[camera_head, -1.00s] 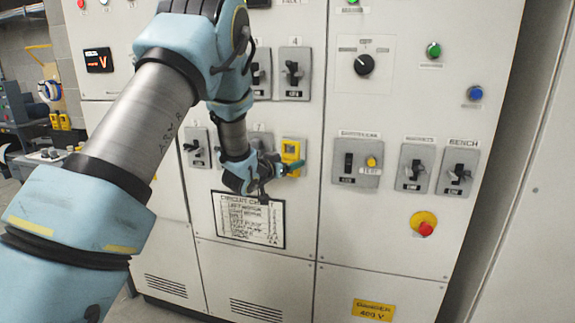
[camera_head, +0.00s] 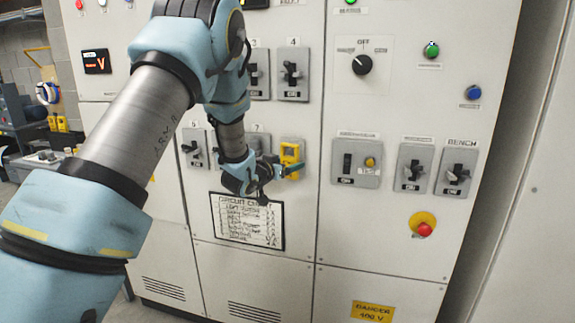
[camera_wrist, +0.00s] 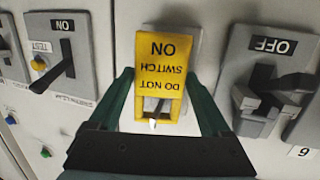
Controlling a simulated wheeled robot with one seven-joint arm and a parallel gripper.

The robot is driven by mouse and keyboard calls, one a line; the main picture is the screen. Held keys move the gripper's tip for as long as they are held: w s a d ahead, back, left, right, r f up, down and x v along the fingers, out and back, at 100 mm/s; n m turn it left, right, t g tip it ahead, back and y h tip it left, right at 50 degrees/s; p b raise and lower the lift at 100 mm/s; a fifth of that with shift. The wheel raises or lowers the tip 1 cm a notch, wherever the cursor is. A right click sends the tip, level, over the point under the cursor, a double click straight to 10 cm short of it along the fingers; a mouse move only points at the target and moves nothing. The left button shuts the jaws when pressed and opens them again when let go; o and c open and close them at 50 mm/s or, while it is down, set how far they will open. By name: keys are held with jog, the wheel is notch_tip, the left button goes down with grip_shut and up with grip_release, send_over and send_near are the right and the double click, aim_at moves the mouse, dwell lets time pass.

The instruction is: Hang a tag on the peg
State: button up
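A yellow tag (camera_wrist: 163,66) reading "DO NOT SWITCH ON" stands upside down in the wrist view. Its open frame end (camera_wrist: 153,125) surrounds a grey metal piece, which looks like the peg (camera_wrist: 154,106). In the head view the tag (camera_head: 290,152) is against the panel, lower middle. My gripper (camera_wrist: 160,77) is open, with one green finger on each side of the tag and a visible gap to it. In the head view my gripper (camera_head: 287,169) is at the tag, partly covering its lower part.
A grey switch (camera_wrist: 267,95) marked OFF is close beside one finger in the wrist view. Another switch (camera_wrist: 60,62) marked ON, with a yellow TEST button, is on the other side. A framed circuit chart (camera_head: 248,220) hangs below my gripper.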

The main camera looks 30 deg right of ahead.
jog(key=shift+o, duration=1.2)
jog(key=b+v, duration=0.4)
jog(key=v, duration=0.7)
jog(key=w+a+f+n+y, duration=0.1)
jog(key=a+f+n+y, duration=0.15)
jog(key=a, duration=0.45)
jog(key=a+f+n+y, duration=0.1)
jog(key=a+y, duration=0.3)
jog(key=a, duration=0.3)
jog(key=w+a+f+n+y, duration=0.1)
jog(key=a+f+n+y, duration=0.15)
jog(key=a, duration=0.45)
jog(key=s+a+f+n+g+y, duration=0.1)
jog(key=s+a+n+g+y, duration=0.1)
jog(key=s+a, duration=0.6)
jog(key=s+a+f+n+g+y, duration=0.2)
jog(key=s+a+g, duration=0.3)
jog(key=s+a, duration=0.2)
jog(key=s, duration=0.2)
jog(key=shift+s+a+y, duration=0.3)
jog(key=shift+a, duration=0.1)
